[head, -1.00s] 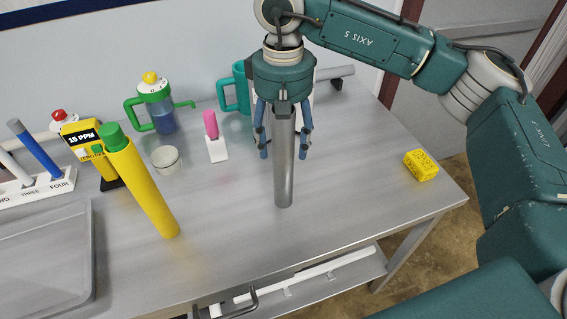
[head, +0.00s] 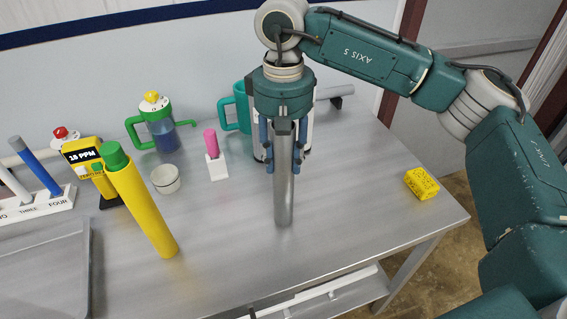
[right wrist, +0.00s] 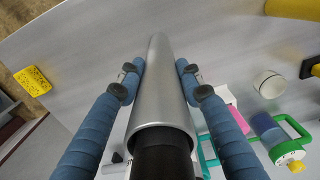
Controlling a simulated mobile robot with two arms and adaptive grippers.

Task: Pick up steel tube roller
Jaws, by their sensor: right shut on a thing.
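The steel tube roller (head: 284,205) is a smooth grey metal cylinder standing upright near the middle of the table. My right gripper (head: 284,163) points down over its upper part and is shut on it, with a blue finger on each side. In the right wrist view the tube (right wrist: 160,90) runs between the two blue fingers (right wrist: 156,75), its dark-cored near end close to the camera. Whether its lower end touches the table cannot be told. My left gripper is not in view.
On the table (head: 350,205), a yellow roller with a green cap (head: 145,210), a small white cup (head: 166,179), a pink roller in a white holder (head: 213,155), a green-handled jug (head: 160,125) and a meter (head: 88,165) stand left. A yellow sponge-like block (head: 421,184) lies right.

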